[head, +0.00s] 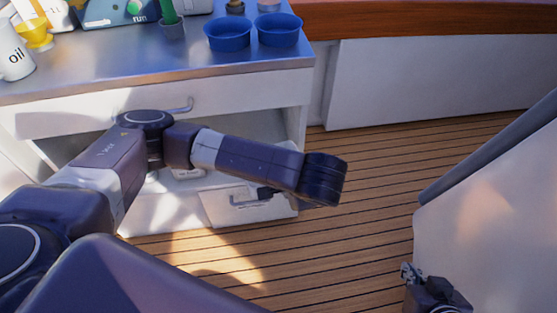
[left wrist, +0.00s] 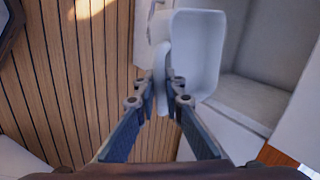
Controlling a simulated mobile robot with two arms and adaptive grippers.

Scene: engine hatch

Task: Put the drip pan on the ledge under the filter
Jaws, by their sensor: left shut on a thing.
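The drip pan (left wrist: 200,45) looks like a pale, shallow tray with rounded corners in the left wrist view. In the head view only the dark tip of my left gripper (head: 268,193) shows beside my forearm, low by the cabinet front; I cannot make out the pan clearly there. My right gripper (head: 412,273) is at the lower right, over the deck and apart from everything; its jaw state is unclear. I cannot identify the filter.
A white panel (head: 485,200) stands at right. The plank deck (head: 370,180) between is clear.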

